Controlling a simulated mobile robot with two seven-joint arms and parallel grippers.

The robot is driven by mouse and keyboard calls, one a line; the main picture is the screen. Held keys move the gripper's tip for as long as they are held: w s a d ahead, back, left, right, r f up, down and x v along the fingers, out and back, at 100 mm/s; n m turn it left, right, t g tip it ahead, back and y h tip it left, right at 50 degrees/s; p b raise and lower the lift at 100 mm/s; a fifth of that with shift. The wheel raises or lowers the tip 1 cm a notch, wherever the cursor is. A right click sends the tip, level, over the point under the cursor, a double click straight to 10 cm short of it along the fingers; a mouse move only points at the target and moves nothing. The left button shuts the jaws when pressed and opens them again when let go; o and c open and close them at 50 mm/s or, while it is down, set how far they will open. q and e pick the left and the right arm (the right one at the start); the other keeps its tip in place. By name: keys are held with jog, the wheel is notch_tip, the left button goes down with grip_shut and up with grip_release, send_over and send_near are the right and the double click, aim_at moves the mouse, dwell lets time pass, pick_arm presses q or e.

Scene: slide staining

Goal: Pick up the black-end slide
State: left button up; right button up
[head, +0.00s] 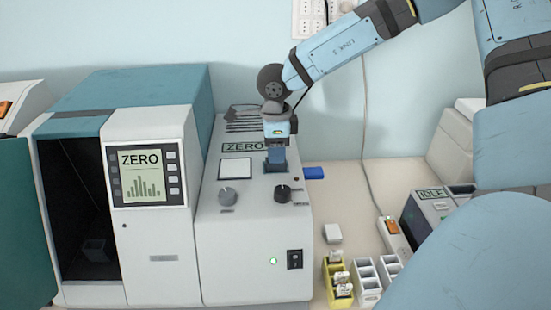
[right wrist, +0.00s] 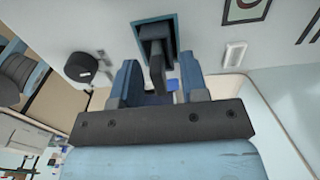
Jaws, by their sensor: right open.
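My right gripper (head: 277,158) points down over the top of the white instrument with the ZERO label, at its teal-edged slot. In the right wrist view my right gripper (right wrist: 158,85) is open, with its two blue fingers apart. A black upright piece (right wrist: 157,48) stands in the slot and reaches between or just beyond the fingers; I cannot tell whether it is the black-end slide or whether the fingers touch it. No slide shows clearly in the head view, where the gripper hides the slot. My left gripper is not in view.
The white instrument (head: 235,255) has two knobs and a switch. A teal and white machine (head: 150,255) with a dark open chamber stands left. A yellow rack (head: 331,295) holding small white items and a white rack (head: 368,285) stand in front right.

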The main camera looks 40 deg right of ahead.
jog(key=shift+s, duration=0.1)
grip_shut()
jog(key=shift+r, duration=0.1)
